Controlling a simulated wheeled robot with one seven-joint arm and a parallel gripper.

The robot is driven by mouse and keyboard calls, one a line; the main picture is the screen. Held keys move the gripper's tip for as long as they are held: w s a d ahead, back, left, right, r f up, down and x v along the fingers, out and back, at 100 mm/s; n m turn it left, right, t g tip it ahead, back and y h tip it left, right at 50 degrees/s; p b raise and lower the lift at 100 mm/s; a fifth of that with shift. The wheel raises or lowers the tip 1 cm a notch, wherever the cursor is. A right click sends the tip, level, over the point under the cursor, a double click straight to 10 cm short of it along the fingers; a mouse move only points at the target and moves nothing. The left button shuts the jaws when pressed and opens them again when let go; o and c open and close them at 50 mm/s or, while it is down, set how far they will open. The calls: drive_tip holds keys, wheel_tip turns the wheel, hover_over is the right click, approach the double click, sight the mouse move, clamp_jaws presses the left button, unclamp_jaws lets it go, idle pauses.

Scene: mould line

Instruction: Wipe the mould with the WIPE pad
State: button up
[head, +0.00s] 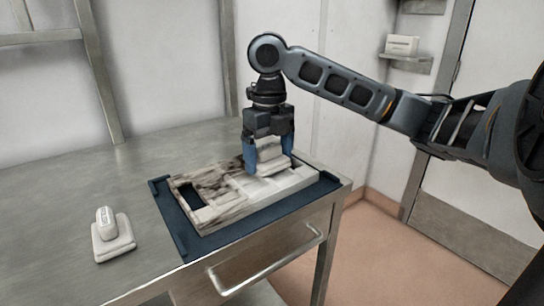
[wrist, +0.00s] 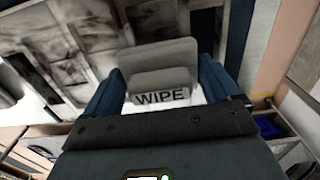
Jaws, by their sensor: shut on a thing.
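The mould (head: 215,212) is a pale rectangular frame with recessed pockets, lying on a dark blue mat (head: 175,222) on the metal table. Its left part has dark smudges; its right part looks paler. My gripper (head: 268,160) is shut on the WIPE pad (head: 270,170), over the mould's right part. In the wrist view the WIPE pad (wrist: 160,85) sits between the blue fingers with its lettered grip facing me. The smudged mould (wrist: 60,40) shows beyond it. The pad appears to be at the mould's surface; I cannot tell for certain whether it touches.
A second white pad with a grip (head: 112,237) stands on the table at the left front, apart from the mat. A drawer handle (head: 268,262) sticks out at the table's front. The table's left and back are clear. A small white box (head: 402,45) sits on a wall shelf.

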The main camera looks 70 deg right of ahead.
sight(221, 172)
drive_tip(key=shift+w+d, duration=0.45)
drive_tip(key=shift+w, duration=0.3)
drive_tip(key=shift+w+d, duration=0.4)
drive_tip(key=shift+w, duration=0.3)
drive_tip(key=shift+w+d, duration=0.45)
drive_tip(key=shift+w, duration=0.3)
drive_tip(key=shift+w+a+p, duration=0.15)
drive_tip(key=shift+w+a, duration=0.25)
drive_tip(key=shift+a, duration=0.25)
drive_tip(key=shift+w+a+p, duration=0.15)
drive_tip(key=shift+w+a, duration=0.25)
drive_tip(key=shift+a, duration=0.25)
drive_tip(key=shift+w+a+p, duration=0.25)
drive_tip(key=shift+w+a, duration=0.15)
drive_tip(key=shift+a, duration=0.25)
drive_tip(key=shift+w+a+p, duration=0.2)
drive_tip(key=shift+w+a, duration=0.2)
drive_tip(key=shift+a, duration=0.2)
drive_tip(key=shift+a, duration=0.1)
drive_tip(key=shift+w+a, duration=0.8)
drive_tip(key=shift+a, duration=0.35)
drive_tip(key=shift+a+p, duration=0.1)
drive_tip(key=shift+p, duration=0.2)
